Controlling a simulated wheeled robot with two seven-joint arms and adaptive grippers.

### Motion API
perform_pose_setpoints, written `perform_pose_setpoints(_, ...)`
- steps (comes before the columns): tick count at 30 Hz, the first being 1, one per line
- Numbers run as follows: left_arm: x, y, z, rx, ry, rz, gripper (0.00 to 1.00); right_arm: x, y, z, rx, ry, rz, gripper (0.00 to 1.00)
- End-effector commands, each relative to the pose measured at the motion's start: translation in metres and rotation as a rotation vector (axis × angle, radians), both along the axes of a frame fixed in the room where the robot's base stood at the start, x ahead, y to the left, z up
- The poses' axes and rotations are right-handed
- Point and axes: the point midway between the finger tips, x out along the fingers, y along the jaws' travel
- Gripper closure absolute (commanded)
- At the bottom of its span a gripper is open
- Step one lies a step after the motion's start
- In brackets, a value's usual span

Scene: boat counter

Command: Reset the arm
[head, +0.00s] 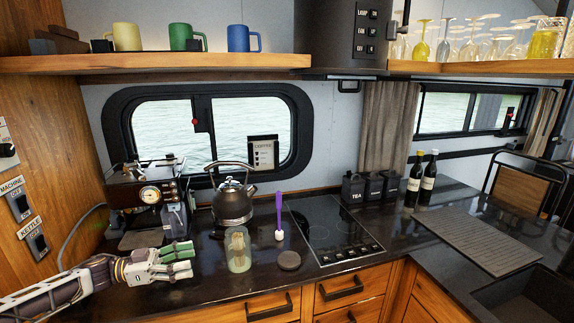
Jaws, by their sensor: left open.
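My left gripper (186,261) comes in from the left, low over the dark counter (217,285). Its fingers are apart and empty, pointing right. It is in front of the coffee machine (148,200) and left of a glass jar (238,250) with a light brown item inside. There is a gap between the fingers and the jar. My right gripper does not show.
A dark kettle (233,205) stands behind the jar. A purple-handled utensil (279,214) stands upright, with a round dark lid (289,261) in front of it. The hob (333,227) lies to the right. Wine bottles (429,178) stand farther right. Shelves hang above.

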Motion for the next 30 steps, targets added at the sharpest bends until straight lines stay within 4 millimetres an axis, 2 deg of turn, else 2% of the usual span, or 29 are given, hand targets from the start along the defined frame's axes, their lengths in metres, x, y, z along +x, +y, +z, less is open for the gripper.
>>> perform_pose_setpoints(5, 0.002, -0.01, -0.004, -0.004, -0.008, 0.013, 0.4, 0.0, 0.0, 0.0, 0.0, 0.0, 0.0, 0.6)
perform_pose_setpoints(14, 0.008, -0.042, -0.016, -0.013, -0.028, 0.056, 0.4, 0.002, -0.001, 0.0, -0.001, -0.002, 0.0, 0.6)
perform_pose_setpoints(20, 0.013, -0.075, -0.028, -0.021, -0.044, 0.112, 0.4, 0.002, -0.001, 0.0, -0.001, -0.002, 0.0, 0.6)
perform_pose_setpoints(30, 0.017, -0.145, -0.051, -0.024, -0.064, 0.275, 0.4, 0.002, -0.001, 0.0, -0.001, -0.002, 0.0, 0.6)
